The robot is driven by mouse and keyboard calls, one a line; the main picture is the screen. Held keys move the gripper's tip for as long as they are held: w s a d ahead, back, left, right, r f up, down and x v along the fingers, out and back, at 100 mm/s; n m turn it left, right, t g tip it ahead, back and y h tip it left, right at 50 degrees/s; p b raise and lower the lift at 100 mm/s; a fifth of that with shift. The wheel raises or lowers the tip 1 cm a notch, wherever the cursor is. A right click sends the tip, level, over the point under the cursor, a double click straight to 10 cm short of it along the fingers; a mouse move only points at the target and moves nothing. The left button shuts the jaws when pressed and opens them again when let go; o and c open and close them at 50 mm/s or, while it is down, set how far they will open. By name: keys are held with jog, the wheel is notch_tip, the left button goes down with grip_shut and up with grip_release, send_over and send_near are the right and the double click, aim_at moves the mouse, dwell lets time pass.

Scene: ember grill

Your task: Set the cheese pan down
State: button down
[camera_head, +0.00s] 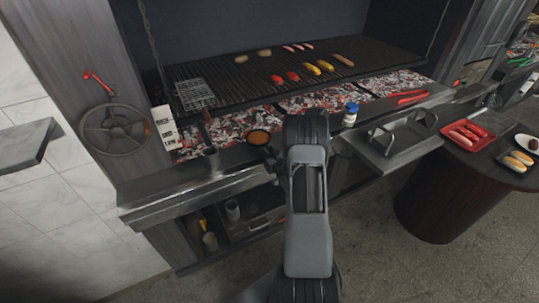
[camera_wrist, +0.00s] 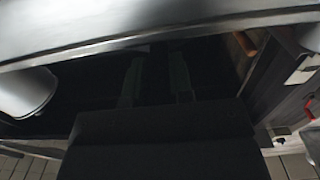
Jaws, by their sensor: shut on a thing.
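The cheese pan (camera_head: 259,137) is a small dark round pan with orange contents. In the head view it is at the front of the grill, before the glowing coals, just left of my arm. My gripper (camera_head: 272,160) is at the pan's near side and is shut on it; the arm partly hides the grip. In the wrist view my gripper (camera_wrist: 156,75) shows as two dark fingers in deep shadow, and the pan cannot be made out there. I cannot tell whether the pan touches the ledge (camera_head: 180,192).
A metal cup (camera_head: 211,158) stands left of the pan. A blue-capped shaker (camera_head: 351,115) and red tongs (camera_head: 408,96) are to the right. The grill grate (camera_head: 225,90) bears several foods above the coals (camera_head: 310,98). A round table (camera_head: 437,195) stands at right.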

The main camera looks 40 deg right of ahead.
jog(key=shift+f, duration=0.85)
jog(key=shift+f, duration=0.2)
jog(key=c, duration=1)
grip_release()
